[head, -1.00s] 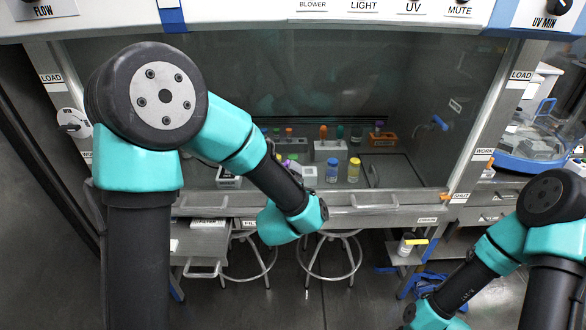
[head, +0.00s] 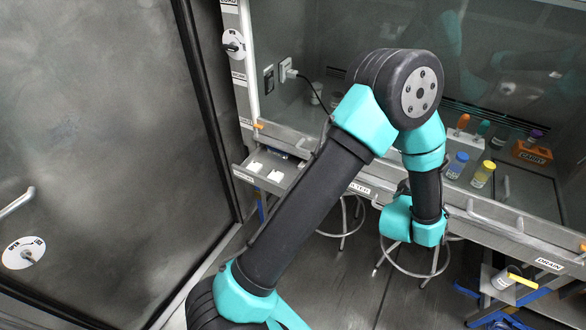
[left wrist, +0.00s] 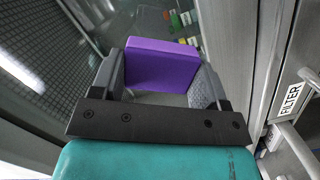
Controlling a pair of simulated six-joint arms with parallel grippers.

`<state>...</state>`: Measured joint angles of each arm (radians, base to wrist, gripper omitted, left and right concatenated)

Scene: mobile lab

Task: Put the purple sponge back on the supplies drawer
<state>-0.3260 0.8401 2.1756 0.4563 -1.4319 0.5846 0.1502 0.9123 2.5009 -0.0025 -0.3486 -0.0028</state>
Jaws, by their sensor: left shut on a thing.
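The purple sponge (left wrist: 162,64) is held between the two grey fingers of my left gripper (left wrist: 161,78) in the left wrist view. In the head view my left arm's teal wrist hangs in front of the cabinet's front edge, and its own links hide the fingers and the sponge. An open drawer (head: 287,165) with small white items inside sits at the cabinet's lower left, to the left of my left wrist. Its label is too small to read. My right gripper is not in view.
Stools (head: 385,262) stand below. An orange CARRY rack (head: 532,152), a blue-capped jar (head: 457,165) and a yellow-capped jar (head: 483,174) stand inside the cabinet. A large dark door (head: 100,130) fills the left.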

